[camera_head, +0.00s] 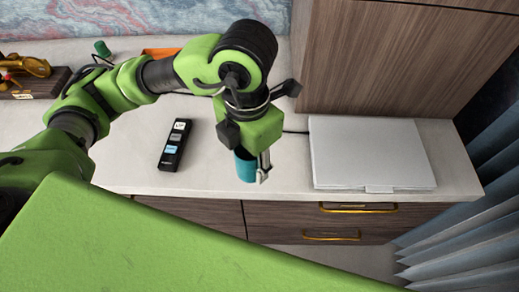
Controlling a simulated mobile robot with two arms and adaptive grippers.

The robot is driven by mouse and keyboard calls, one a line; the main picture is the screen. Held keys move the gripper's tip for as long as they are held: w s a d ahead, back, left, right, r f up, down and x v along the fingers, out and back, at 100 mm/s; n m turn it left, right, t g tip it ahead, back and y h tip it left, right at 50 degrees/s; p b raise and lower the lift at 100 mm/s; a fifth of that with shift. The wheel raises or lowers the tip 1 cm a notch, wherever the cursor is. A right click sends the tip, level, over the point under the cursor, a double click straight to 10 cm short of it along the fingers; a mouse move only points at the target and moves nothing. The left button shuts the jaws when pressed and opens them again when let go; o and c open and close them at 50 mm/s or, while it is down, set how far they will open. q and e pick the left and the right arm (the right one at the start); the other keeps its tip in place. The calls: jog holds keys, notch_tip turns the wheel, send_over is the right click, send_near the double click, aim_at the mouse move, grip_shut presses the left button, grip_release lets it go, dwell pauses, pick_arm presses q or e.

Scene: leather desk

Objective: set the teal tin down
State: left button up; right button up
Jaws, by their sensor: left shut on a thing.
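The teal tin (246,168) is a small upright cylinder near the front edge of the white desk top. My left gripper (254,166) comes down over it from above and is shut on it. One finger shows at the tin's right side; the wrist hides the tin's top. I cannot tell whether the tin's base touches the desk top (215,185). My right gripper is out of view.
A black remote-like object (175,145) lies left of the tin. A closed silver laptop (368,153) lies to the right. A wooden cabinet (390,60) stands behind. A green object (102,48) and an orange one (160,52) are at the back left.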

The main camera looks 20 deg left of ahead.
pick_arm(q)
jog(key=w+f, duration=0.2)
jog(key=w, duration=0.1)
jog(key=w+a+f+p, duration=0.1)
jog(key=w+f, duration=0.4)
jog(key=w, duration=0.2)
jog(key=shift+w+a+f, duration=0.1)
jog(key=shift+a+f, duration=0.2)
jog(key=shift+w+a+f, duration=0.1)
jog(key=shift+w+f, duration=0.25)
jog(key=shift+f, duration=0.1)
notch_tip(320, 180, down, 3)
jog(key=shift+w+f+p, duration=0.1)
jog(key=shift+p, duration=0.65)
jog(key=shift+f, duration=0.1)
jog(key=shift+f+b, duration=0.15)
jog(key=shift+b, duration=0.15)
jog(key=o, duration=1.1)
